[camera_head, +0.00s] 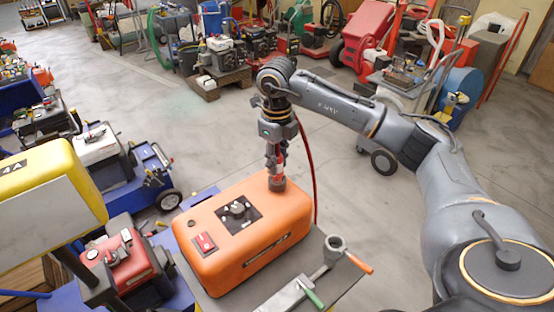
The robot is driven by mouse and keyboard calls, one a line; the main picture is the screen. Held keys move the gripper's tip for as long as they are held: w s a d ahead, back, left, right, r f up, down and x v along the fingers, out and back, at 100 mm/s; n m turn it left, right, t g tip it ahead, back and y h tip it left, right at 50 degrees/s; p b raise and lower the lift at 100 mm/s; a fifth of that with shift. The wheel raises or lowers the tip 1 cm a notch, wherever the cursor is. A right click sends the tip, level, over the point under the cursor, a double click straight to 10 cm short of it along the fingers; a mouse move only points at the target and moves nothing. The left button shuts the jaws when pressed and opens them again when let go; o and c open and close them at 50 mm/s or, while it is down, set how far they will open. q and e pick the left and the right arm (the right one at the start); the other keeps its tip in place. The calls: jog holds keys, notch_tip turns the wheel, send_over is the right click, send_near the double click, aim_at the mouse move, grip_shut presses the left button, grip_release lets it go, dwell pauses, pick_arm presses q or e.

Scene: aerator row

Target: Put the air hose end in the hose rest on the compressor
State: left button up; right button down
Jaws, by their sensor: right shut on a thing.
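The orange compressor (240,252) stands at the lower middle, with a dark knob panel and a red switch on top. My right gripper (275,166) points down over its far right corner. It is shut on the end of the red air hose (313,182), which runs from the gripper down behind the compressor. A short brownish round socket (277,184), apparently the hose rest, stands on that corner directly under the fingertips. The hose end is mostly hidden by the fingers, and I cannot tell whether it is inside the socket. My left gripper is not in view.
A grey tool with a ring (334,244) and orange and green handles lies on the stand right of the compressor. A red machine (125,260) and a yellow box (50,190) are at left. Other machines line the back; grey floor lies between.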

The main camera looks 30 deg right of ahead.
jog(key=shift+f+b, duration=0.45)
jog(key=shift+f, duration=0.25)
jog(key=c, duration=1)
grip_release()
notch_tip(320, 180, up, 12)
